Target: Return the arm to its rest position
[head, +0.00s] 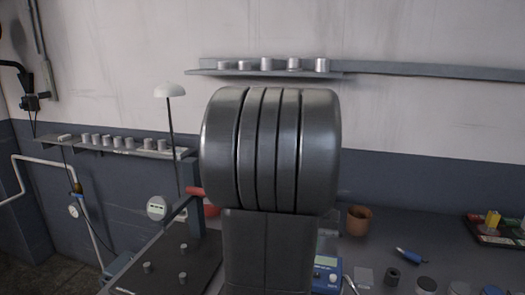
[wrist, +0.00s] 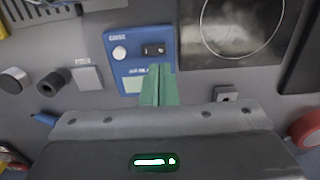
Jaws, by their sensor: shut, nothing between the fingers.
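My gripper (wrist: 158,72) shows in the wrist view as two green fingers pressed together, shut and empty. It points over the blue device (wrist: 122,48) with a display and a dark switch; the fingertips overlap its lower right part in the picture. In the head view my dark, ribbed arm link (head: 270,150) stands upright in the middle and fills much of the picture. My gripper does not show there.
In the head view a brown cup (head: 359,220), a blue-handled tool (head: 410,256) and a tray (head: 478,236) stand on the bench right of my arm. A white lamp (head: 169,90) is left. A wall shelf (head: 210,72) with several metal cylinders runs behind.

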